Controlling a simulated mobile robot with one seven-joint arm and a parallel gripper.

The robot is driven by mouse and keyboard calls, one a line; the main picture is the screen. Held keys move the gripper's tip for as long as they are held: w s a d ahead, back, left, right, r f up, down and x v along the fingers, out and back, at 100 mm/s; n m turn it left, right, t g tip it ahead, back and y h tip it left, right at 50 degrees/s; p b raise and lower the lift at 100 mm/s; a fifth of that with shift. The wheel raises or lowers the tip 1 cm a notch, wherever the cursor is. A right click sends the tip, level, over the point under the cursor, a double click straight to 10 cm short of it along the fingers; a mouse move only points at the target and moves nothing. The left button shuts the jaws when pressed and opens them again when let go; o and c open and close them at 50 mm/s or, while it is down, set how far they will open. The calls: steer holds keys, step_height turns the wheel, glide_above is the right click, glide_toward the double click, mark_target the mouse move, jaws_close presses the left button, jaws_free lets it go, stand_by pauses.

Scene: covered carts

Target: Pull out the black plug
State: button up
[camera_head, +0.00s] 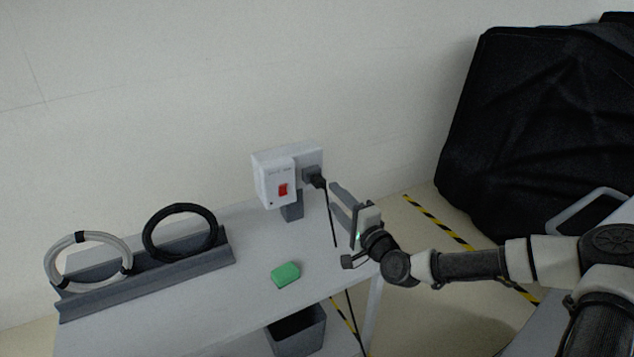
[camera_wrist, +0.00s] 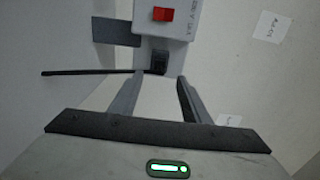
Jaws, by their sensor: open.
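The black plug (camera_head: 316,180) sits in the right-hand side of a white socket box (camera_head: 275,180) with a red switch, and its black cable hangs down from it. In the wrist view the plug (camera_wrist: 159,62) shows dark on the box (camera_wrist: 178,48), just beyond and between the fingertips, with the cable running left. My gripper (camera_head: 335,196) is just right of the plug and close to it. In the wrist view my gripper (camera_wrist: 157,82) has its two fingers apart with nothing between them. I cannot tell whether a finger touches the cable.
The box stands on a short grey post (camera_head: 292,212) on a white table (camera_head: 235,270). A green block (camera_head: 286,274) lies at the table's front. A grey rack (camera_head: 150,277) holds a white coil (camera_head: 62,287) and a black coil (camera_head: 148,240) at left. A black covered cart (camera_head: 540,120) stands at right.

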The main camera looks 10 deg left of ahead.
mark_target(323, 185)
steer(key=b+x, duration=0.1)
steer(key=x, duration=0.6)
steer(key=shift+w+a+f+b, duration=0.2)
steer(key=shift+w+a+b, duration=0.05)
steer(key=shift+b, duration=0.1)
steer(key=shift+w+a+r, duration=0.15)
steer(key=shift+w+a, duration=0.2)
steer(key=shift+w, duration=0.25)
steer(key=shift+b, duration=0.95)
stand_by(0.5)
jaws_close()
steer(key=shift+s+d, duration=0.15)
steer(key=shift+v, duration=2.8)
